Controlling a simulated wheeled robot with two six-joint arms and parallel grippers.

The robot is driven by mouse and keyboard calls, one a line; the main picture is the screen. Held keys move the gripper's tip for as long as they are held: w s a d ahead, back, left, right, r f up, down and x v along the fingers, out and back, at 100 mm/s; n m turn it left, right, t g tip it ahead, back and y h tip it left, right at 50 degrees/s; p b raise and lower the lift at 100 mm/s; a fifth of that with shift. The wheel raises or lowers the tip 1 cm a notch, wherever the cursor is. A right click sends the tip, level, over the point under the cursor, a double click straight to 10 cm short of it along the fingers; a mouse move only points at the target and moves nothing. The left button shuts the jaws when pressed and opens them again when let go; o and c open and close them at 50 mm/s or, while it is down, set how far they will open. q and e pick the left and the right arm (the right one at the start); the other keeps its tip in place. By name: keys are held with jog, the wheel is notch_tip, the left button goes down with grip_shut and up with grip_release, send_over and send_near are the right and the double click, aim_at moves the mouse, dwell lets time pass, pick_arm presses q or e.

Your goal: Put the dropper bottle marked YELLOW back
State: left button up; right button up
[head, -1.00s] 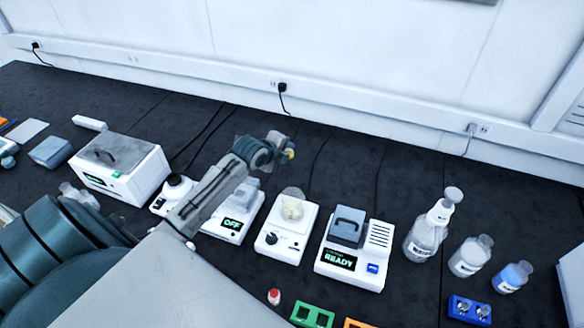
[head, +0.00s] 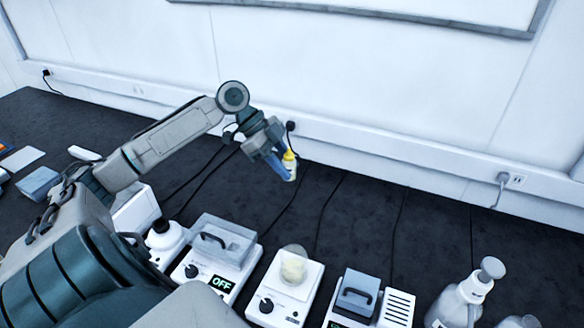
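A small dropper bottle with a yellow top and a pale body (head: 289,164) is held up at the tip of my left gripper (head: 283,163). The gripper's blue-grey fingers appear closed on the bottle, which is roughly upright and seems clear of the dark bench. Any writing on the bottle is too small to read. My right gripper is not in view.
Below the gripper stand a white device reading OFF (head: 221,285), a white hotplate-like device with a beaker (head: 292,269) on it, and a grey-lidded device (head: 356,292). A wash bottle (head: 462,298) stands at right. The bench behind them is clear except for cables.

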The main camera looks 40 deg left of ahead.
pick_arm(q)
jog(key=shift+s+d+r, duration=0.15)
jog(key=shift+s+r, duration=0.05)
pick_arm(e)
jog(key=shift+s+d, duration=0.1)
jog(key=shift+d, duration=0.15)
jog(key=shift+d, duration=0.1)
